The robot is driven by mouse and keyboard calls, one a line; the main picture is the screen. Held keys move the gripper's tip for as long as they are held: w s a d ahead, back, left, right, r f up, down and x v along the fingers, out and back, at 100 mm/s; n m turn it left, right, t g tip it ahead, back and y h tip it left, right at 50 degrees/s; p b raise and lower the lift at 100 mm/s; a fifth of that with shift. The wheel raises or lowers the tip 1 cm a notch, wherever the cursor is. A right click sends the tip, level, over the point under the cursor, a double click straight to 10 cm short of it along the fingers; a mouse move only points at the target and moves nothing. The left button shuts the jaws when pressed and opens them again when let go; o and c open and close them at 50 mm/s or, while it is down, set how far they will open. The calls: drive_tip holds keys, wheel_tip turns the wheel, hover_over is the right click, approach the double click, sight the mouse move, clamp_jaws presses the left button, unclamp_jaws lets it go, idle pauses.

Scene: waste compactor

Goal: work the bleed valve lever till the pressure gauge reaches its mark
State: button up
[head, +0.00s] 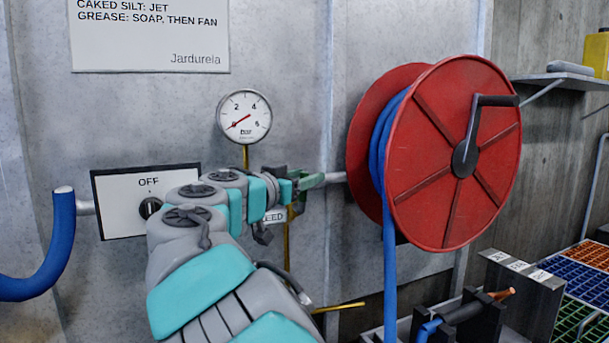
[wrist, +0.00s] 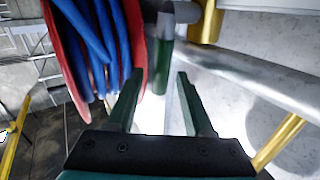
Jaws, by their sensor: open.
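The round pressure gauge (head: 244,117) hangs on the grey wall, its red needle pointing down-left near 0. I cannot make out a target mark. In the wrist view, the green valve lever (wrist: 162,67) hangs from a grey fitting (wrist: 180,13). My gripper is open, with no clear contact.
A red hose reel (head: 455,150) with blue hose stands close right of my gripper. An OFF switch panel (head: 125,205) and a blue hose (head: 60,240) are at left. Brass pipes run by the valve. A shelf (head: 565,78) and coloured crates (head: 580,275) are at right.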

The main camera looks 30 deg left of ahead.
clamp_jaws()
idle(0.4)
idle(1.0)
